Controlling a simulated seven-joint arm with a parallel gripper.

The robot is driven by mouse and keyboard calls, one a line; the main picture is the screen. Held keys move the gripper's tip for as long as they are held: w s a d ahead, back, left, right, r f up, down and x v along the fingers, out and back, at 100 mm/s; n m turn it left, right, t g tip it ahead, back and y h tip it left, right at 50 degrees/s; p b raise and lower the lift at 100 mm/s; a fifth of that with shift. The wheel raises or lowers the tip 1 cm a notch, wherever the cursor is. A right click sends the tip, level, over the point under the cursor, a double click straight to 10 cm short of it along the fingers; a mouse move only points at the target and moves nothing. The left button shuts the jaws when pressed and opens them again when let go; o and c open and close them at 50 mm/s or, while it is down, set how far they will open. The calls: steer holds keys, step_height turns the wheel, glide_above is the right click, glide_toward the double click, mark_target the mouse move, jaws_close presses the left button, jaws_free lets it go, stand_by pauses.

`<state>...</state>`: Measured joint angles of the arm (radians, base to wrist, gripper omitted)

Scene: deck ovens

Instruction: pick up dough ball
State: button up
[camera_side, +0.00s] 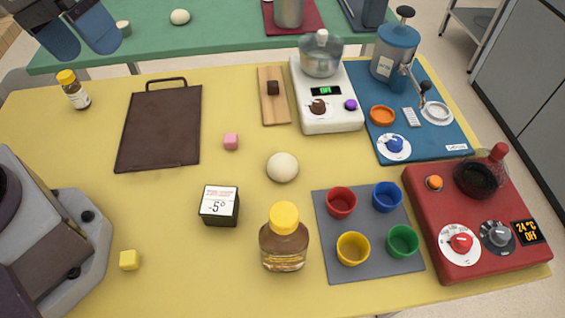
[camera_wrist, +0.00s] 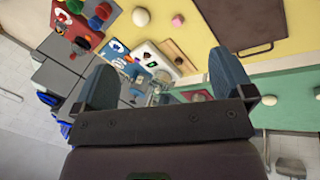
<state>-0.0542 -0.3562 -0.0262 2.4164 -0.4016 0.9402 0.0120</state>
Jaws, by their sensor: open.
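A round cream dough ball (camera_side: 282,167) rests on the yellow table near its middle, between a pink cube and a red cup. It also shows at the top of the wrist view (camera_wrist: 141,16). A similar pale ball (camera_side: 180,17) lies on the green table at the back. My gripper (camera_side: 87,51) is at the top left of the side view, its blue fingers apart and nothing between them. It is far from the dough ball on the yellow table. In the wrist view, the two fingers (camera_wrist: 161,60) stand wide apart.
Near the ball are the pink cube (camera_side: 231,142), a black display cube (camera_side: 219,206), a yellow-capped bottle (camera_side: 284,245) and a grey mat (camera_side: 331,268) with coloured cups. A white scale (camera_side: 335,120) stands behind it. A dark board (camera_side: 160,125) lies left. Bare table surrounds the ball.

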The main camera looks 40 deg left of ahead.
steer(key=w+d+f+n+g+h, duration=0.1)
steer(key=w+d+f+n+h, duration=0.25)
steer(key=f+n, duration=0.2)
steer(key=w+d+f+n+g+h, duration=0.1)
steer(key=w+d+f+n+h, duration=0.25)
steer(key=w+f+n, duration=0.2)
steer(key=n+t+h, duration=0.2)
steer(key=n+t, duration=0.3)
steer(key=n, duration=0.4)
glide_toward(271, 158)
steer(key=shift+s+a+r, duration=0.1)
steer(key=shift+s+r, duration=0.1)
steer(key=shift+s, duration=0.05)
steer(key=shift+w+f+t, duration=0.15)
steer(key=shift+f+t, duration=0.15)
steer(key=x, duration=1.2)
steer(key=shift+d+f, duration=0.25)
steer(key=shift+d, duration=0.1)
steer(key=c, duration=1)
